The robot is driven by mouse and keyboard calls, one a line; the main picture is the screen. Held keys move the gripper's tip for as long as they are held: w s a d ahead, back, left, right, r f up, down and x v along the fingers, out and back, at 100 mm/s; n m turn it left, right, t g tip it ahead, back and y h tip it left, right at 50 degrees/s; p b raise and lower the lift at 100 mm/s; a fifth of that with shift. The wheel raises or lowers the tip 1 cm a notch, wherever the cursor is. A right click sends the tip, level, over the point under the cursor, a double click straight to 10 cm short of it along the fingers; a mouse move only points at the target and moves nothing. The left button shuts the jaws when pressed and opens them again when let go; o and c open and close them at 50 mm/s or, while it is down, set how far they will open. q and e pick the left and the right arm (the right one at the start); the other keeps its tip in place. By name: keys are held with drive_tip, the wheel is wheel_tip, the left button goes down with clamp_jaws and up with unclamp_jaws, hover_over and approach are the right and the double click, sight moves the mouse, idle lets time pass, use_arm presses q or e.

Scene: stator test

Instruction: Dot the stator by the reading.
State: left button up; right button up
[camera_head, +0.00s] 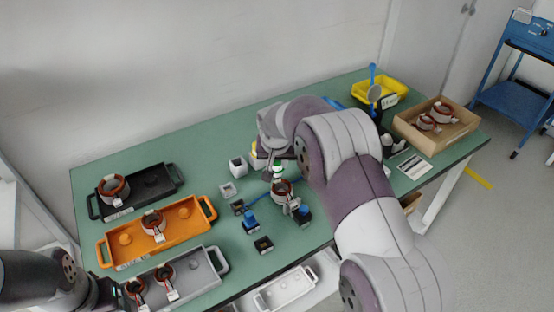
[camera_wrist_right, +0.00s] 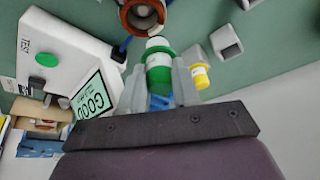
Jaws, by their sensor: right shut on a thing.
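My right gripper (camera_wrist_right: 160,88) is shut on a green dotting marker (camera_wrist_right: 158,68) with a white tip, which points toward a stator (camera_wrist_right: 140,14) with a copper-coloured ring. Marker and stator look apart in the wrist view. In the head view the green marker (camera_head: 278,171) is just above that stator (camera_head: 283,188), near the table's middle. The white tester (camera_wrist_right: 62,52) has a green button, and its screen (camera_wrist_right: 96,98) reads GOOD. My right arm hides most of it in the head view. My left gripper (camera_head: 112,292) is at the lower left beside the grey tray; its fingers are unclear.
A black tray (camera_head: 160,178), orange tray (camera_head: 185,212) and grey tray (camera_head: 203,277) hold stators at left. A yellow marker (camera_wrist_right: 200,76) and small holders (camera_head: 228,190) are near the right gripper. A cardboard box (camera_head: 462,133) with stators and a yellow bin (camera_head: 398,88) are at right.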

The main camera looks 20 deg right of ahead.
drive_tip(key=shift+f+b, duration=0.4)
drive_tip(key=shift+f, duration=0.25)
idle(0.3)
wheel_tip(320, 180, up, 6)
drive_tip(key=p, duration=0.4)
drive_tip(key=shift+r+p, duration=0.1)
drive_tip(key=shift+p, duration=0.2)
